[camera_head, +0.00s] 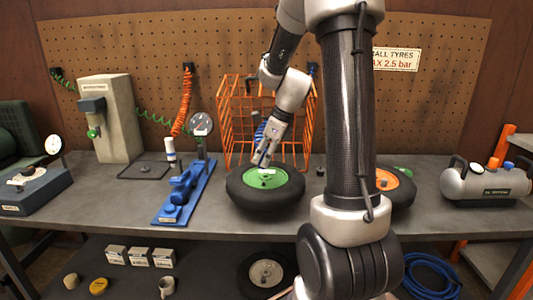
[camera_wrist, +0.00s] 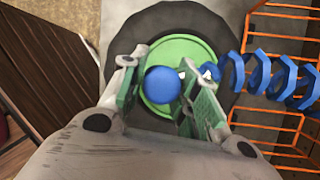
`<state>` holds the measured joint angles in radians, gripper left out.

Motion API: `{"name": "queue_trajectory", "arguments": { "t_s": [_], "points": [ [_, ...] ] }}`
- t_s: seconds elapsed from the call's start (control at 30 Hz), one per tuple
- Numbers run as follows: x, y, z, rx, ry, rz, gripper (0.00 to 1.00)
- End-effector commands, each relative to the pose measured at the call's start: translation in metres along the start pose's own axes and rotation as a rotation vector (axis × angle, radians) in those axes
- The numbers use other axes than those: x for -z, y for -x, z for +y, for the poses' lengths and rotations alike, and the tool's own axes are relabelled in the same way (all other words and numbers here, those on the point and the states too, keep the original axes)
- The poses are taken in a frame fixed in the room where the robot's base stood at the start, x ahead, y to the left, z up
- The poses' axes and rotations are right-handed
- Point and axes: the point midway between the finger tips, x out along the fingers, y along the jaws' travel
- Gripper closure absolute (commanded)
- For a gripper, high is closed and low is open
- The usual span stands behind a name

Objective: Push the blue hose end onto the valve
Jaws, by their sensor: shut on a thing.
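My gripper (camera_head: 264,158) is low over the green-rimmed wheel (camera_head: 265,200), which lies flat on the bench. In the wrist view, the pads of my gripper (camera_wrist: 163,95) close around the blue hose end (camera_wrist: 162,85), a round blue piece seen from above. The coiled blue hose (camera_wrist: 262,75) runs off to the right, and part of it shows behind my gripper in the head view (camera_head: 259,131). The wheel's green rim (camera_wrist: 184,47) lies directly beneath. The valve is not clearly visible, and I cannot tell whether the hose end touches it.
An orange wire basket (camera_head: 236,100) stands right behind the wheel. A blue hand pump (camera_head: 183,187) with a gauge (camera_head: 201,124) is to the left. An orange-rimmed wheel (camera_head: 401,187) lies to the right, partly behind my arm. A silver tank (camera_head: 484,185) stands at far right.

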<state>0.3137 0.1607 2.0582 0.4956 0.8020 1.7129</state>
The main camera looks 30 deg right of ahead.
Motion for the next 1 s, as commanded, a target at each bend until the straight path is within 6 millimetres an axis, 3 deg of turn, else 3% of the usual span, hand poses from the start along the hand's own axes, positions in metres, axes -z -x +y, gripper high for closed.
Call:
{"name": "queue_trajectory", "arguments": {
  "t_s": [0.5,1.0],
  "points": [
    [0.019,-0.045,0.000,-0.001,0.000,0.000,0.98],
    [0.020,-0.049,-0.001,0.000,0.000,0.000,0.98]
  ]
}}
